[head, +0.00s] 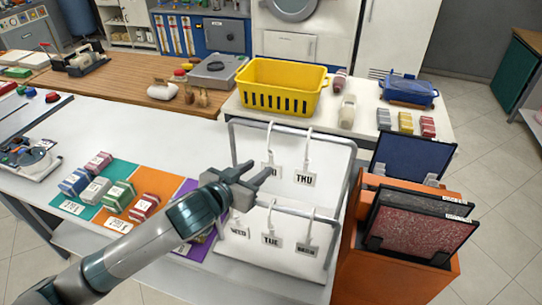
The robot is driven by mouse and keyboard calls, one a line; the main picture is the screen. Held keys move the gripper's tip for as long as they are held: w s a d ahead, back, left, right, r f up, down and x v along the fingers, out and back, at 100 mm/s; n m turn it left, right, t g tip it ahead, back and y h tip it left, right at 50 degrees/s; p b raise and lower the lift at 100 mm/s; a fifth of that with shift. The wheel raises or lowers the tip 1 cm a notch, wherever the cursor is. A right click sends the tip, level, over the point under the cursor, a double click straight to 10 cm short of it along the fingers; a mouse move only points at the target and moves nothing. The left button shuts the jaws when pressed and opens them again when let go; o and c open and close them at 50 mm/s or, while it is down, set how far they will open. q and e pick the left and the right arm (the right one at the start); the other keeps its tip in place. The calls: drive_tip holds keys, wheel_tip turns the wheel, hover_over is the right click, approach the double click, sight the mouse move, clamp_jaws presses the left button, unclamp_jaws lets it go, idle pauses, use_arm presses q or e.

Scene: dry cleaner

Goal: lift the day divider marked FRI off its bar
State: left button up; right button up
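A white rack (336,190) with grey metal bars holds white hook-shaped day dividers. On its upper bar hang a divider marked THU (305,178) and, left of it, one whose label (275,171) is partly hidden by my gripper; I cannot read it in full as FRI. On the lower bar hang dividers marked WED (239,232), TUE (271,241) and a third (307,249) with a small label. My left gripper (260,170) is open, its fingers in front of the partly hidden label; I cannot tell whether they touch. My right gripper is out of view.
An orange file box (354,250) with upright dark panels stands close right of the rack. Folded bundles (97,190) lie on coloured mats at the left. A yellow basket (283,88) stands behind the rack.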

sight(270, 159)
use_arm(q)
drive_tip(key=shift+x, duration=1.05)
drive_tip(key=shift+p, duration=0.3)
drive_tip(key=shift+w+d+p, duration=0.25)
drive_tip(key=shift+w+p, duration=0.25)
drive_tip(key=shift+w, duration=0.15)
drive_tip(key=p+x, duration=0.1)
drive_tip(key=x, duration=0.1)
drive_tip(key=shift+w+d, duration=0.15)
drive_tip(key=shift+w, duration=0.15)
drive_tip(key=shift+w+d+f+p, duration=0.25)
drive_tip(key=shift+w+f+p, duration=0.1)
drive_tip(key=shift+w, duration=0.1)
clamp_jaws()
